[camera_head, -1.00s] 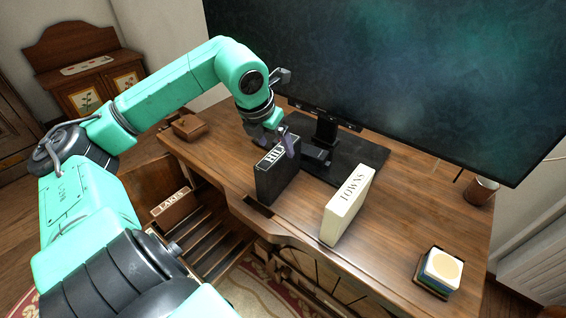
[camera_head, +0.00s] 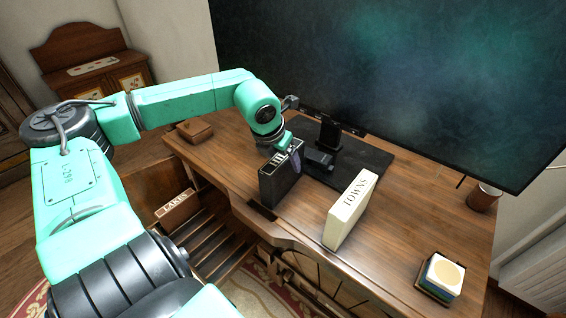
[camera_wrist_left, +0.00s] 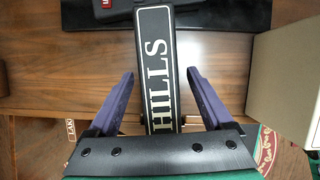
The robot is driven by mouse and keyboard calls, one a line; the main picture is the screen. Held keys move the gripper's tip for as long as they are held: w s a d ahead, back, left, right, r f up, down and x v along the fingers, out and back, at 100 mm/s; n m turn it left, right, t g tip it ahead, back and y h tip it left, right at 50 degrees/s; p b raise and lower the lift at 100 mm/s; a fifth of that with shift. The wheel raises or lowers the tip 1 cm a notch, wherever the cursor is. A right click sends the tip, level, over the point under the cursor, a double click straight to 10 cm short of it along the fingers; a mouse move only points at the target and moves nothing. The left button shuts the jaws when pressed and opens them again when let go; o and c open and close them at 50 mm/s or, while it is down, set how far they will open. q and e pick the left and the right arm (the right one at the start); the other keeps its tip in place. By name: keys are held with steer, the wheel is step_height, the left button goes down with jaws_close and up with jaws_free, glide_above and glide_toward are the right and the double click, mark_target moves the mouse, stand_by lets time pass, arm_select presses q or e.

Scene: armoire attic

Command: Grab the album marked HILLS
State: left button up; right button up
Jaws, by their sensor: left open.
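The black HILLS album (camera_head: 281,184) stands upright on the wooden desk, left of the white TOWNS album. In the left wrist view the HILLS album (camera_wrist_left: 156,70) shows its spine with white letters, between the two purple fingers. My left gripper (camera_head: 287,155) is at the top of this album, pointing down. In the left wrist view my left gripper (camera_wrist_left: 166,92) is open, one finger on each side of the spine, with gaps on both sides. The album's lower part is hidden there. My right gripper is not in view.
The white TOWNS album (camera_head: 347,212) stands to the right. A LAKES album (camera_head: 174,203) lies lower left by a slatted rack. A large monitor (camera_head: 400,75) stands behind on a dark base. A coaster stack (camera_head: 441,277) and a cup (camera_head: 484,196) are at right.

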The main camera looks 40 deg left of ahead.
arm_select(q)
steer(key=shift+f, duration=0.2)
steer(key=shift+c, duration=0.3)
jaws_close()
